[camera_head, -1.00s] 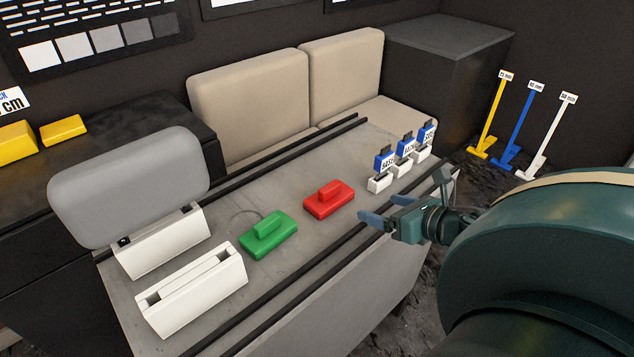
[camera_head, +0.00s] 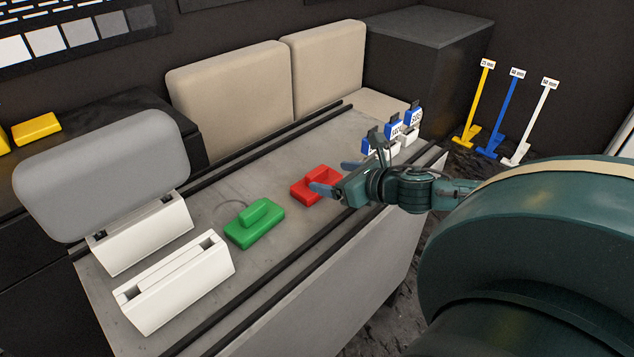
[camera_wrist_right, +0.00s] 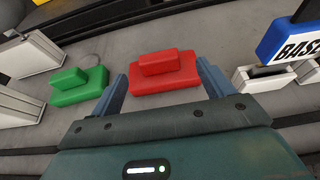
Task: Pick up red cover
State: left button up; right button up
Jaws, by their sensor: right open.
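The red cover (camera_head: 312,181), a flat block with a raised handle, lies on the grey table (camera_head: 215,255) right of the green cover (camera_head: 254,222). My right gripper (camera_head: 336,177) is open beside and partly in front of the red cover, hiding its right part in the head view. In the right wrist view the red cover (camera_wrist_right: 165,74) sits just ahead of the open fingers (camera_wrist_right: 165,85), roughly between their tips, with nothing held. The green cover (camera_wrist_right: 78,87) is left of the left finger there. My left gripper is not in view.
White slotted holders (camera_head: 175,285) stand at the table's left, near a grey rounded panel (camera_head: 100,175). Blue-labelled tools in white stands (camera_head: 412,122) are behind my right gripper. Black rails (camera_head: 270,280) run along the table. Yellow, blue and white tools (camera_head: 497,115) stand at the right.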

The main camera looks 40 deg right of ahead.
aim_at(320, 173)
jog(key=shift+b+x, duration=0.85)
jog(key=shift+x, duration=1.35)
jog(key=shift+a+r, duration=0.1)
jog(key=shift+r, duration=0.05)
jog(key=c, duration=1.1)
